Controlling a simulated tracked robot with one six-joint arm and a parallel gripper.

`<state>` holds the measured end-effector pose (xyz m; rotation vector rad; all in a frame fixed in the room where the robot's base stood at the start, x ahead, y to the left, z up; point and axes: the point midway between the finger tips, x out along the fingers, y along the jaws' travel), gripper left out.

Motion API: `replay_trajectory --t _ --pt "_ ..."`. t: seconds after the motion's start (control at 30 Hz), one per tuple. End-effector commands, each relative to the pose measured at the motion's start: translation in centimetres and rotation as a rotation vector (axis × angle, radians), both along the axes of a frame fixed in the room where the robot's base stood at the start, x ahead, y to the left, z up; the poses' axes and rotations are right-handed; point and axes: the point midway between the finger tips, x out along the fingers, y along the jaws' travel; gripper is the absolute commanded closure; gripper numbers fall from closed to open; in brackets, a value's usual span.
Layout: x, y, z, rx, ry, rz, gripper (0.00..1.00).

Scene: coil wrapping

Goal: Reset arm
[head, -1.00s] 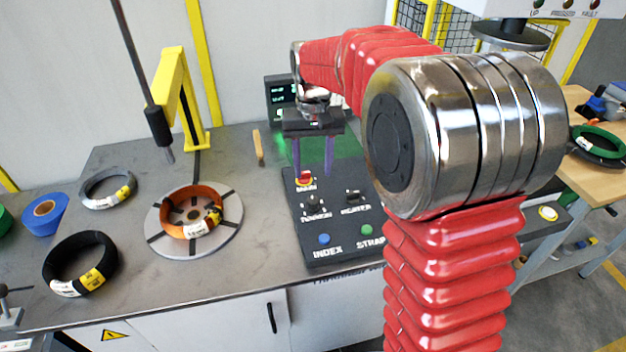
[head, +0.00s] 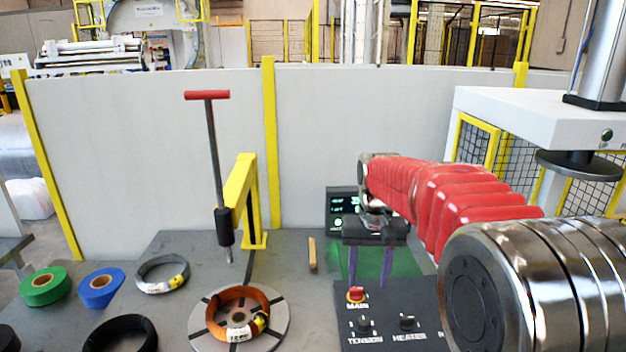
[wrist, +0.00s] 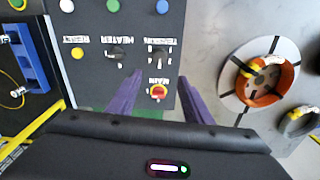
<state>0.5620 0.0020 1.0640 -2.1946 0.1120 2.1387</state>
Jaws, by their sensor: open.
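My gripper (head: 369,268) hangs over the back of the black control panel (head: 395,335), its two purple fingers apart and nothing between them. In the wrist view the open fingers (wrist: 160,100) stand to either side of the red MAIN knob (wrist: 158,92); whether they touch the panel I cannot tell. My red-sleeved arm reaches in from the right in the head view. The TENSION and HEATER knobs show on the panel. An orange coil (head: 238,312) with a label lies on the round grey turntable (head: 282,325), left of the panel.
A yellow post (head: 240,200) with a red-handled rod (head: 212,150) stands behind the turntable. A small display (head: 341,205) is behind my gripper. Green tape (head: 45,287), blue tape (head: 102,288), a grey coil (head: 163,274) and a black coil (head: 120,335) lie left. A press stands right.

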Motion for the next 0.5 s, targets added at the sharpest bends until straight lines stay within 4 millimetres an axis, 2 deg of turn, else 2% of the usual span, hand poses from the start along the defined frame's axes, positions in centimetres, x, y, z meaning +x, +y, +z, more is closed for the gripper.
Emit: replay_trajectory --t 0.03,0.2,0.5 --pt "-0.5 0.0 -1.0 0.0 0.009 0.005 0.54" --pt "-2.7 0.0 -2.0 -0.001 -0.005 0.028 0.54" --pt "-8.0 -0.1 -1.5 -0.003 -0.073 0.06 0.54"
